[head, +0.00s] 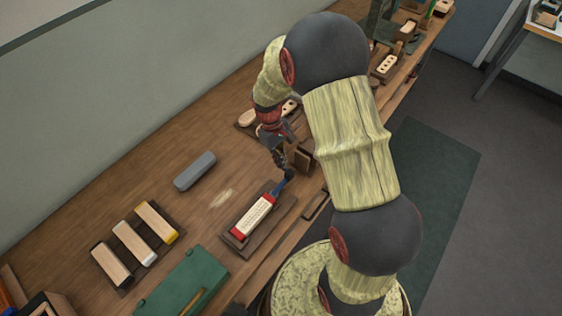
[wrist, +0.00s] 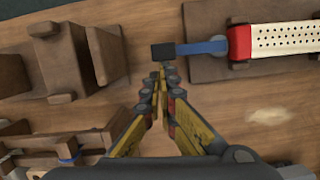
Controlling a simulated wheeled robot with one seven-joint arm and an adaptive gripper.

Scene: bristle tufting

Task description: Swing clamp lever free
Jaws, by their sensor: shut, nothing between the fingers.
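The clamp lever is a blue bar (wrist: 203,47) with a black grip (wrist: 164,51) on its end. It sticks out from the red end piece (wrist: 240,42) of a white perforated block (wrist: 285,38). In the head view the lever (head: 281,187) extends up and right from the block (head: 254,214), which lies on a dark wooden base (head: 270,228). My gripper (wrist: 160,73) is shut and empty, its fingertips right beside the black grip. I cannot tell whether they touch it.
A brown wooden block fixture (wrist: 65,60) stands left of the fingers. A grey bar (head: 195,171), a rack with several brush blocks (head: 122,278) and a green case (head: 183,285) lie on the bench. Bare bench (head: 150,180) shows toward the wall.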

